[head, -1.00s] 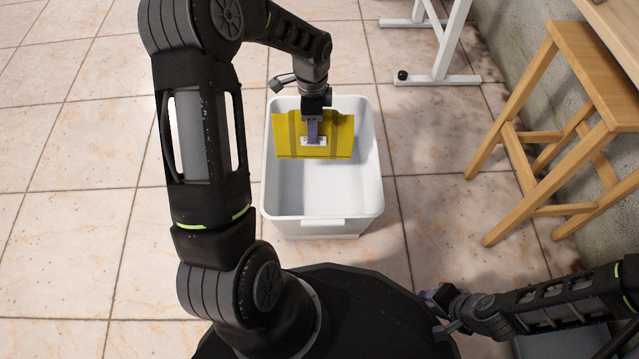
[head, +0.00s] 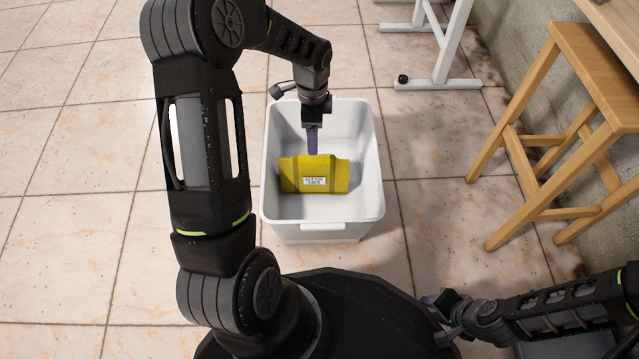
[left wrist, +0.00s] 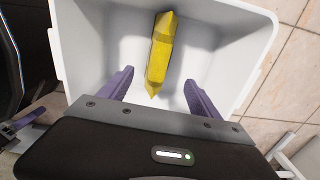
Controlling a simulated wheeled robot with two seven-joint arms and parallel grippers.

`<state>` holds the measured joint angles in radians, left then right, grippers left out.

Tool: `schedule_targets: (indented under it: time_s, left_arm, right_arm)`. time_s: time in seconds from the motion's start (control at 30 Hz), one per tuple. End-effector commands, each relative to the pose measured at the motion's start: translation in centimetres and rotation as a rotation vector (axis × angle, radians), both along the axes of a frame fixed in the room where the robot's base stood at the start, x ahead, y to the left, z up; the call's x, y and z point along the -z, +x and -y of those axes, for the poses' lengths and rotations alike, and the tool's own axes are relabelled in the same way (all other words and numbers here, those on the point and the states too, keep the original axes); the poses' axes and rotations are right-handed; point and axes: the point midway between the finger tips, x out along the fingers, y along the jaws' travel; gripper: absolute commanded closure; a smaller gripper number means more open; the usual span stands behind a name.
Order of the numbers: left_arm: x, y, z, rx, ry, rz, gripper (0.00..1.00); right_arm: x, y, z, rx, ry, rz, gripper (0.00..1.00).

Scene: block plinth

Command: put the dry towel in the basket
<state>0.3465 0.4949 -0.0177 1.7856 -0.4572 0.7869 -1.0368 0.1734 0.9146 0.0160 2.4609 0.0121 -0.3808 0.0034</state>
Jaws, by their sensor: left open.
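The towel (left wrist: 159,55) also shows in the left wrist view, below the fingers. My left gripper (head: 312,142) is over the basket, just above the towel's far edge. Its purple fingers (left wrist: 158,90) are spread apart with nothing between them. My right gripper (head: 432,303) is low at the bottom right, by my own base; its fingers are partly hidden and too small to judge.
A wooden stool (head: 575,120) stands to the right of the basket. A white metal frame on feet (head: 437,83) stands behind it at the upper right. A grey wall borders the right side. The tiled floor (head: 75,180) on the left is clear.

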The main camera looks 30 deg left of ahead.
Motion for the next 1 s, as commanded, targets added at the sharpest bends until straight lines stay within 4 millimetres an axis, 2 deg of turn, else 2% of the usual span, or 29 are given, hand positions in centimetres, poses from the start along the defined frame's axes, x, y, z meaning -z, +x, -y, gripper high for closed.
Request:
schedule_targets:
  time_s: [0.17, 0.6, 0.73, 1.0]
  left_arm:
    - [-0.7, 0.0, 0.0, 0.0, 0.0, 0.0, 0.28]
    - [-7.2, 0.0, 0.0, 0.0, 0.001, 0.001, 0.28]
    - [-7.8, 0.0, 0.0, 0.0, 0.001, 0.001, 0.28]
    - [-7.8, 0.0, 0.0, 0.0, 0.0, 0.0, 0.28]
  right_arm:
    - [-0.4, 0.0, 0.0, 0.0, 0.0, 0.0, 0.64]
    - [-3.2, -0.6, -0.2, -0.004, -0.006, -0.004, 0.64]
    - [-3.3, -0.6, -0.2, -0.005, -0.007, -0.004, 0.64]
    - [-3.2, -0.6, -0.2, -0.004, -0.007, -0.003, 0.64]
